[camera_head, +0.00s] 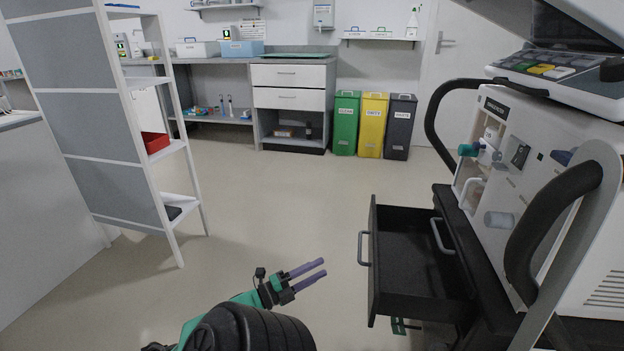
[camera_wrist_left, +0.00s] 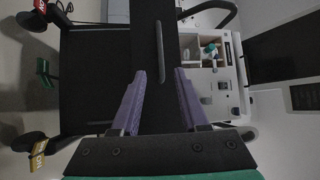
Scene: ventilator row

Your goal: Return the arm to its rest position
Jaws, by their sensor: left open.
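My left gripper (camera_head: 322,268) is low over the floor in the head view, left of the open drawer (camera_head: 373,300) of the ventilator cart. Its two purple fingers point right toward the drawer and are apart, with nothing between them. In the left wrist view the fingers of this gripper (camera_wrist_left: 161,80) are spread and empty, with black cart parts beyond them. The gripper is clear of the drawer's front handle (camera_head: 363,248). My right gripper is in neither view.
The ventilator (camera_head: 530,165) and its cart fill the right side. A shelf rack (camera_head: 100,130) stands at the left. Green, yellow and grey bins (camera_head: 372,125) stand at the back beside a drawer cabinet (camera_head: 290,100). The floor between is clear.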

